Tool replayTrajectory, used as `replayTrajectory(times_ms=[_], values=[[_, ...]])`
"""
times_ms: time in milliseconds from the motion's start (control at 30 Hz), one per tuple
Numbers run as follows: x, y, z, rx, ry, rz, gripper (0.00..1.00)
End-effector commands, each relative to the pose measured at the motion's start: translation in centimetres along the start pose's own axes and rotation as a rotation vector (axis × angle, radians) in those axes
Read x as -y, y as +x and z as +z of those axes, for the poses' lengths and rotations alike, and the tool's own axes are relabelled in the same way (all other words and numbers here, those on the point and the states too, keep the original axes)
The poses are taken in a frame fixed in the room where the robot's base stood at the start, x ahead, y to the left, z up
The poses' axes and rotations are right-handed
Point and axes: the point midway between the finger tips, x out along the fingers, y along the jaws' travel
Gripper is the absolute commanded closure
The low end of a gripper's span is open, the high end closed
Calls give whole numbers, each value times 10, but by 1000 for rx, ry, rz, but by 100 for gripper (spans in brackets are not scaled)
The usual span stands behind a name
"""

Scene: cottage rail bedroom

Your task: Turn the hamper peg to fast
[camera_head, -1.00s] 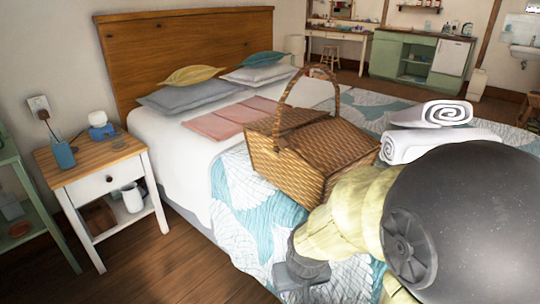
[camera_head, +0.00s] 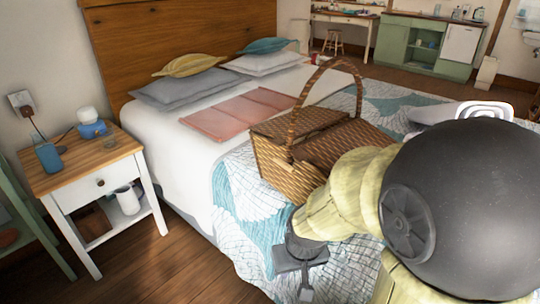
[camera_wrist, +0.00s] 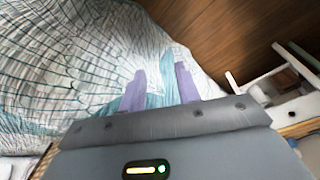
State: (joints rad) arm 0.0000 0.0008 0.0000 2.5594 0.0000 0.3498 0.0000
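The wicker hamper (camera_head: 285,173) stands on the bed, with its arched handle upright and its lids on top. My arm covers its lower right part. I cannot make out the peg. My gripper (camera_head: 302,277) is in front of the hamper's near side, low over the quilt and apart from the hamper. In the wrist view my gripper (camera_wrist: 160,88) shows two purple fingers spread apart, with white and teal quilt seen between and beyond them. I see nothing held.
Wood floor (camera_head: 170,255) is free between nightstand and bed.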

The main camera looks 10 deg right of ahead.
Motion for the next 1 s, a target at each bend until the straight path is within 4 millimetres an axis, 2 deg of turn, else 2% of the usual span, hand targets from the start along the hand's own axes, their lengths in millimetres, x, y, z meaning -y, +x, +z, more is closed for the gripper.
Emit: replayTrajectory(times_ms=[567, 800, 1000], values=[[2, 0, 0, 14, -3, -1, 67], [12, 10, -2, 164, -27, 17, 67], [21, 25, 2, 344, -72, 116, 67]])
